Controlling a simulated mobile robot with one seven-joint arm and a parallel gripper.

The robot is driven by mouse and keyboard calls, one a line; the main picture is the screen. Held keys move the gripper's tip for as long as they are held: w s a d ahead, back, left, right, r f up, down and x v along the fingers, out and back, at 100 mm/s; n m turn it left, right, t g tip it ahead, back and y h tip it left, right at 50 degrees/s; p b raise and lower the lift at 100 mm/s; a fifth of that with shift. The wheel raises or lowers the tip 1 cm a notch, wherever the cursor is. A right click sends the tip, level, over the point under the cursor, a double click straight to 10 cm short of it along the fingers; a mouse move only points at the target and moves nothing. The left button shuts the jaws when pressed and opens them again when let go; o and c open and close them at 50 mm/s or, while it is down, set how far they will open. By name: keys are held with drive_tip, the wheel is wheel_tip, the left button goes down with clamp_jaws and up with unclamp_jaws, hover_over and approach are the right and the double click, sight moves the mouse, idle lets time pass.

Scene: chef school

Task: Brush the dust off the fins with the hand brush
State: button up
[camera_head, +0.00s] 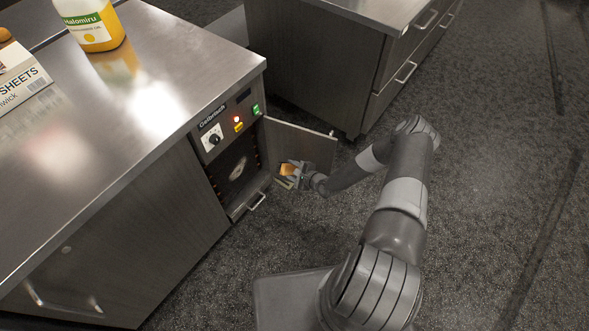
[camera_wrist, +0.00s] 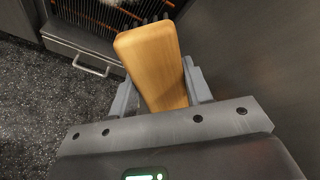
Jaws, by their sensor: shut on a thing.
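My gripper (camera_wrist: 158,98) is shut on the wooden hand brush (camera_wrist: 153,60), which shows as a tan block with dark bristles at its far end. In the head view the brush (camera_head: 287,170) is at the end of my arm, in front of the open unit in the counter. In the head view the opening (camera_head: 235,165) is dark, with a pale round shape inside.
The unit's metal door (camera_head: 300,143) stands open to the right of the opening. A drawer with a handle (camera_head: 256,201) is below. The control panel (camera_head: 228,122) has a knob and lit buttons. Another cabinet (camera_head: 320,65) stands behind. The floor to the right is clear.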

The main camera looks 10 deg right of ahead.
drive_tip(key=shift+w+a+f+m+t, duration=0.5)
drive_tip(key=shift+w+a+f+t, duration=0.3)
drive_tip(key=shift+a+f, duration=1)
drive_tip(key=t+y, duration=0.1)
drive_tip(key=y, duration=0.2)
approach(231, 180)
drive_tip(key=shift+n, duration=0.4)
drive_tip(key=shift+x, duration=2.1)
drive_tip(key=shift+x, duration=0.95)
